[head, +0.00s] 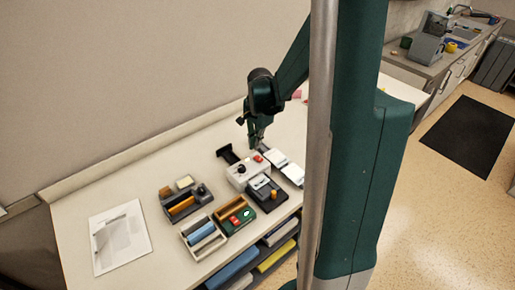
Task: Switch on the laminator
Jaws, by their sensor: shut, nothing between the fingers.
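A white box-shaped device (240,180) stands on the table below my gripper. It has a red switch-like part (258,158) on its top at the back right and a dark round knob beside it. It may be the laminator, but it is too small in the head view to be sure. My gripper (254,147) points down just behind the red part, shut and empty. I cannot tell whether it touches the device. The switch's on or off position cannot be made out.
A dark device with an orange knob (273,194) stands in front of the white box. White pads (291,174) lie to its right. Organizer trays (180,205) and a green box with red parts (240,217) stand to the left. A paper sheet (121,236) lies far left, with bare table around it.

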